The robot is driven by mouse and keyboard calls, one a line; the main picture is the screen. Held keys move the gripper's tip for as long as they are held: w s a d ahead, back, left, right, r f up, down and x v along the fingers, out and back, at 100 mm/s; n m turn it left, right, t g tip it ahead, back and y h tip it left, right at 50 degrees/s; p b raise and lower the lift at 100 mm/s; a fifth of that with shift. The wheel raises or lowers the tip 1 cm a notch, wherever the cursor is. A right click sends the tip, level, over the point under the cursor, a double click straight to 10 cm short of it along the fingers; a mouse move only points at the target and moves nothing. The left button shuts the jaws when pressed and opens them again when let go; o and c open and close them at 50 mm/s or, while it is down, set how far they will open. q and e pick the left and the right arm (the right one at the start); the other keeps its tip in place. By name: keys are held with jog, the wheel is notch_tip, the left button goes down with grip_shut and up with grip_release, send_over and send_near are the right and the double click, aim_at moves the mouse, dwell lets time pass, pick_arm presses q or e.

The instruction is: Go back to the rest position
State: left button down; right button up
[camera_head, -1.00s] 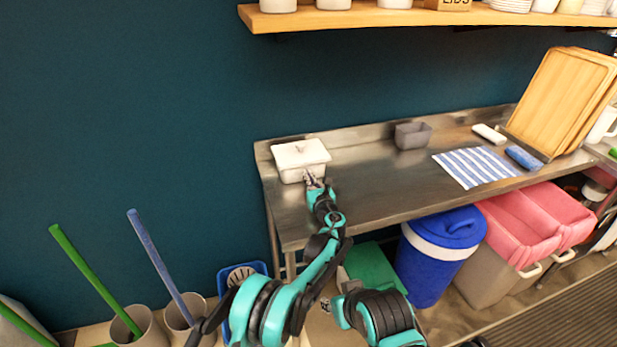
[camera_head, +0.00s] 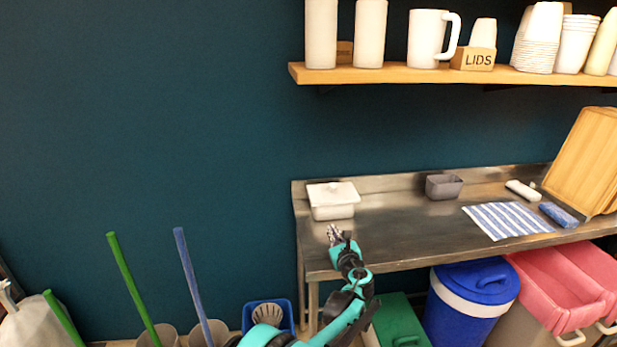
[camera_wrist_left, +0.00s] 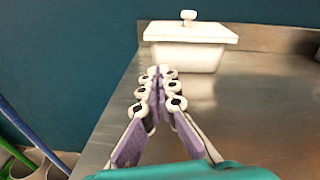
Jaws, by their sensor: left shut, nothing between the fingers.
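My left gripper (camera_head: 333,232) is shut and empty, in front of a white lidded container (camera_head: 333,203) at the left end of the steel table (camera_head: 410,232). In the left wrist view the shut fingertips (camera_wrist_left: 160,72) point toward the container (camera_wrist_left: 188,55), with bare steel between them. The container's lid, with a round knob, is on. My right gripper does not show in any view.
A small grey bin (camera_head: 444,188), a striped cloth (camera_head: 507,219) and wooden boards (camera_head: 585,160) are farther right on the table. A shelf (camera_head: 450,76) with cups hangs above. A blue bin (camera_head: 470,300) stands below. Broom handles (camera_head: 134,290) rise at the left.

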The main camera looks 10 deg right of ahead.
pick_arm(q)
jog(key=s+a+r+n+g+y, duration=0.1)
jog(key=s+a+r+n+g, duration=0.15)
jog(key=s+a+n, duration=0.45)
jog(key=s+a+r+n+g, duration=0.1)
jog(key=s+a+r+n, duration=0.25)
jog(key=a, duration=0.75)
jog(key=s+a+r+n+g+y, duration=0.1)
jog(key=s+a+r+n+g, duration=0.1)
jog(key=s+a+n, duration=0.5)
jog(key=s+a+f+n+g+h, duration=0.25)
jog(key=s+a+n, duration=0.6)
jog(key=s, duration=0.65)
jog(key=s+f+n+g+h, duration=0.1)
jog(key=s+f+n, duration=0.5)
jog(key=s, duration=0.7)
jog(key=shift+s+a+f+g, duration=0.15)
jog(key=shift+a+f+g, duration=0.2)
jog(key=shift+f, duration=0.3)
jog(key=shift+h, duration=0.25)
